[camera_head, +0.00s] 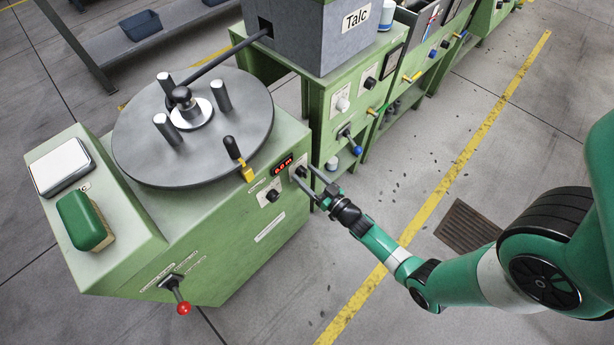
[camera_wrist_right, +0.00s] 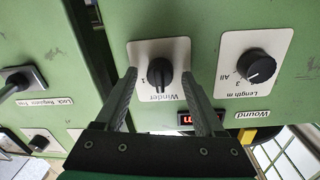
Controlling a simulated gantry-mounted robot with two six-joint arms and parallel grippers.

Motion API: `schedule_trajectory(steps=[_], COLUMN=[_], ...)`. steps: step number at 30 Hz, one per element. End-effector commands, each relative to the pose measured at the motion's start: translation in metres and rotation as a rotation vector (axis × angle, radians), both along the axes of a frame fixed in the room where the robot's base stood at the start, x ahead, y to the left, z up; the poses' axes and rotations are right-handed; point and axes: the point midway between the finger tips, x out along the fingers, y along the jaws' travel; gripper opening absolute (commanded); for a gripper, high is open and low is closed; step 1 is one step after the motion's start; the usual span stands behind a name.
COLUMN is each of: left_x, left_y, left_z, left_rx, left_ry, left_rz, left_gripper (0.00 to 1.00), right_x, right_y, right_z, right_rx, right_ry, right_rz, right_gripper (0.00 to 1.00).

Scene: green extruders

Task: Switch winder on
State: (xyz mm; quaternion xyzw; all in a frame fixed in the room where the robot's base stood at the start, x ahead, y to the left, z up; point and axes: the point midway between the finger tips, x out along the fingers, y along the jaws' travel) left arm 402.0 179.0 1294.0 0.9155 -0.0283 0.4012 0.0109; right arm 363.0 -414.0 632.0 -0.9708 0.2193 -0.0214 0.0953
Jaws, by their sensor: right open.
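The green winder (camera_head: 215,215) with its round grey turntable (camera_head: 235,115) stands at the left in the head view. My right gripper (camera_head: 304,173) is at its front panel, with the fingers pointing at the panel. In the right wrist view the black winder knob (camera_wrist_right: 159,73) on a white plate labelled "Winder" sits between my open fingers, with a visible gap on each side. A "1" is printed beside the knob. My left gripper is not in view.
A length knob (camera_wrist_right: 257,67) and red lit display (camera_wrist_right: 199,118) are close beside the gripper. A red-tipped lever (camera_head: 183,307) sticks out lower on the winder. The talc machine (camera_head: 310,40) stands behind. Floor on the right is open.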

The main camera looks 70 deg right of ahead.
Motion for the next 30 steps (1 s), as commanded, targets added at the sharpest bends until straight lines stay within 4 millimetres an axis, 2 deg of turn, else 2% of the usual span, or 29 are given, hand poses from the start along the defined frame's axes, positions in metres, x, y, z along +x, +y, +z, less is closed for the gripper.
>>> schedule_trajectory(steps=[2, 12, 14, 23, 30], left_x=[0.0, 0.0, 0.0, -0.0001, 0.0], left_y=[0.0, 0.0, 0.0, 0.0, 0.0], left_z=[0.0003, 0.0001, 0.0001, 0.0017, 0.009], left_rx=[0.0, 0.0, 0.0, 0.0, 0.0], left_ry=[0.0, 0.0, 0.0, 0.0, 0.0], left_rz=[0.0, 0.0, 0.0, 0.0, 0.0], left_gripper=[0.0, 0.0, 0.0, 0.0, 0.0], right_x=[-0.0002, -0.0004, -0.0004, -0.0004, -0.0002], right_y=[0.0001, 0.0002, 0.0002, 0.0001, -0.0003], right_z=[0.0001, 0.0001, 0.0001, 0.0005, 0.0017], right_rx=[0.0, 0.0, 0.0, 0.013, 0.094], right_ry=[0.0, 0.0, 0.0, -0.005, -0.037], right_rz=[0.0, 0.0, 0.0, 0.0, 0.0], right_gripper=[0.71, 0.1, 0.0, 0.0, 0.0])
